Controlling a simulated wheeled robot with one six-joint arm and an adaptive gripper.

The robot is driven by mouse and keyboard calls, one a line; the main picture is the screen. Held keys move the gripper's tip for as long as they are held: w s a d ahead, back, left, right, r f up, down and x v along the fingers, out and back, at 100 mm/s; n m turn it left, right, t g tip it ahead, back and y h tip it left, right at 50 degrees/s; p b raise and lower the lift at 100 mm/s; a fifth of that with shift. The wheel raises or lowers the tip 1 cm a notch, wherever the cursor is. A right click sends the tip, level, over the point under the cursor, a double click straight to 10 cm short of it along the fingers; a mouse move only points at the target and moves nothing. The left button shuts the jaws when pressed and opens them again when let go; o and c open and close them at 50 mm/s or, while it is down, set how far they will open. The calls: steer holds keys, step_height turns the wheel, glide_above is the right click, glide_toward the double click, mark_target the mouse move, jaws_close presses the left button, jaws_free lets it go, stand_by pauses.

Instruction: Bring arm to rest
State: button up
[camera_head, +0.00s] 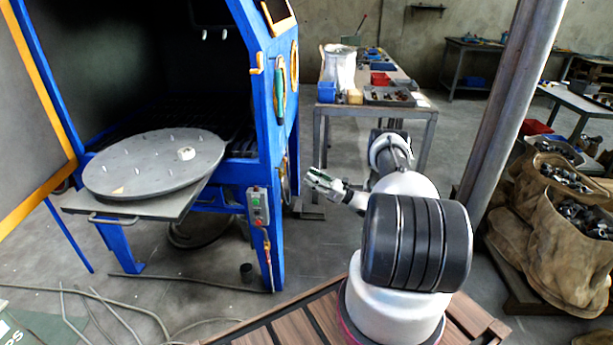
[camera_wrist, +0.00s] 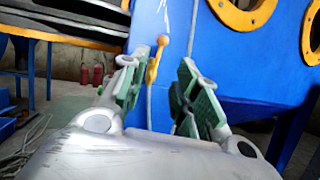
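My gripper (camera_head: 322,182) is at the end of my arm, in mid-air to the right of the blue drum blaster (camera_head: 262,110). In the wrist view my gripper (camera_wrist: 158,92) shows two green-padded fingers spread apart, with nothing between them. Beyond the fingers are the blue side of the machine (camera_wrist: 210,60) and a yellow handle (camera_wrist: 156,60). My arm is folded above my base, with its dark ribbed part nearest the body camera. The gripper touches nothing that I can see.
A workbench (camera_head: 375,107) stands behind my arm. A metal pole (camera_head: 505,110) and sacks (camera_head: 570,235) are at right.

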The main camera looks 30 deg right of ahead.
steer(key=s+a+f+n+g, duration=0.2)
steer(key=s+a+f+g, duration=0.25)
steer(key=f, duration=0.35)
steer(key=s+a+r+n+g+h, duration=0.1)
steer(key=s+a+r+n+g, duration=0.2)
steer(key=s+g, duration=0.4)
steer(key=s+a+r+n+h, duration=0.2)
steer(key=s+r+n+h, duration=0.2)
steer(key=r, duration=1.1)
steer(key=s+a+r+n+h, duration=0.2)
steer(key=s+r+n+h, duration=0.3)
steer(key=s+r+n, duration=0.6)
steer(key=s+a+r+n+h, duration=0.2)
steer(key=s+r+n+h, duration=0.3)
steer(key=s+r, duration=1)
step_height(320, 180, up, 4)
steer(key=n, duration=0.3)
steer(key=shift+s+a, duration=0.2)
steer(key=shift+a, duration=0.15)
